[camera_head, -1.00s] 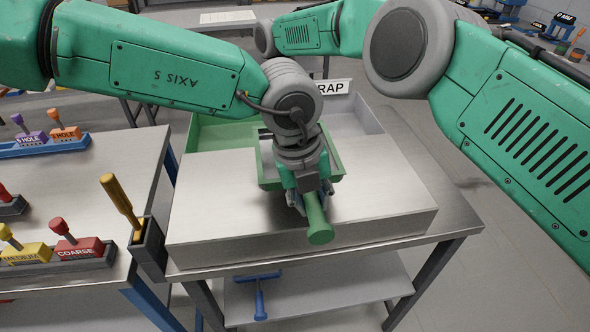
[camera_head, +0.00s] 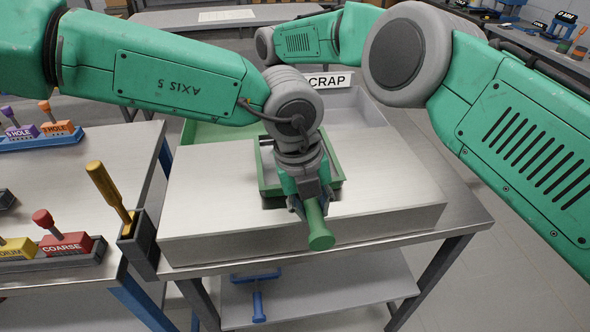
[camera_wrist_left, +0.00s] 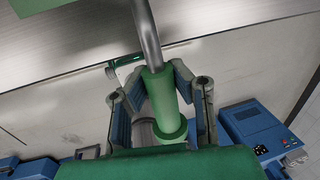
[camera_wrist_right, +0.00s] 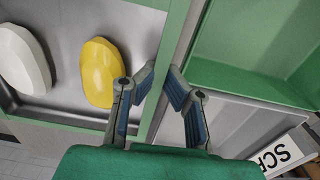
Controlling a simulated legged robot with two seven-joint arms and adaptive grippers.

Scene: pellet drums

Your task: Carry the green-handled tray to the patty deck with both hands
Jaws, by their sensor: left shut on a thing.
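The green-handled tray (camera_head: 265,178) has a green rim and sits over the steel deck (camera_head: 200,195), partly hidden by my left wrist. I cannot tell whether it touches the deck. My left gripper (camera_head: 312,205) is shut on its near green handle (camera_head: 320,238), which also shows in the left wrist view (camera_wrist_left: 160,95). In the right wrist view my right gripper (camera_wrist_right: 162,72) has its fingertips close together on either side of the tray's far green rim (camera_wrist_right: 182,25). A yellow piece (camera_wrist_right: 101,72) and a white piece (camera_wrist_right: 24,60) lie inside. The head view hides this gripper.
Behind the deck are a green bin (camera_head: 205,132) and a grey bin (camera_head: 365,112) labelled SCRAP. At left stands a bench (camera_head: 115,165) with coloured, labelled tools and a yellow-handled tool (camera_head: 108,188) in a holder. A blue tool (camera_head: 257,295) lies on the lower shelf.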

